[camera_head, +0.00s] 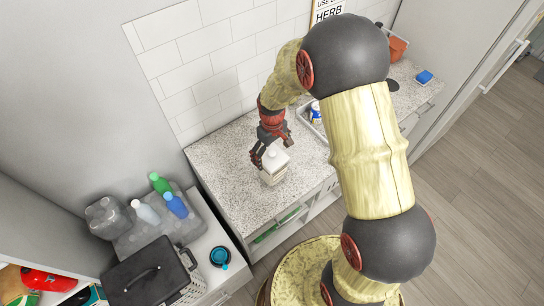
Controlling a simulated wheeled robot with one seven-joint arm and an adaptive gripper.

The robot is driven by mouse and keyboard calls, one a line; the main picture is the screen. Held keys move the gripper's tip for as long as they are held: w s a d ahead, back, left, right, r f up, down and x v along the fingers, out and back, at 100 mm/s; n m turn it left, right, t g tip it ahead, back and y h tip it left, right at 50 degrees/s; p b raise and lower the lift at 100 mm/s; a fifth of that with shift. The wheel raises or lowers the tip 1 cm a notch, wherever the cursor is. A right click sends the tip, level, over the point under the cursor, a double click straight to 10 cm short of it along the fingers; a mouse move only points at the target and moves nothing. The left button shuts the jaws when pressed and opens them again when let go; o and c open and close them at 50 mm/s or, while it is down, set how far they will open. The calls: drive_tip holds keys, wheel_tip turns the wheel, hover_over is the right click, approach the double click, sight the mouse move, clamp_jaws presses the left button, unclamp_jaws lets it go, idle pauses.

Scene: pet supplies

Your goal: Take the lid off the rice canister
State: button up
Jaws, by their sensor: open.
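The rice canister (272,173) looks like a small white, square-sided container standing upright on the speckled counter. Its lid (274,155) is a pale top with a small knob, and it sits on the canister. My gripper (264,158) comes down from above and behind, with its dark fingers beside the lid at the canister's upper left. It is open. Whether a finger touches the lid cannot be told at this size. The far side of the canister is hidden.
The speckled counter (225,160) is clear left of the canister. A tray (312,122) with small items lies behind my arm. Bottles (160,184), a black case (148,280) and a blue-black round object (220,256) stand at lower left.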

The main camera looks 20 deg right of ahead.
drive_tip(key=c, duration=0.3)
drive_tip(key=c, duration=0.8)
drive_tip(key=shift+c, duration=0.4)
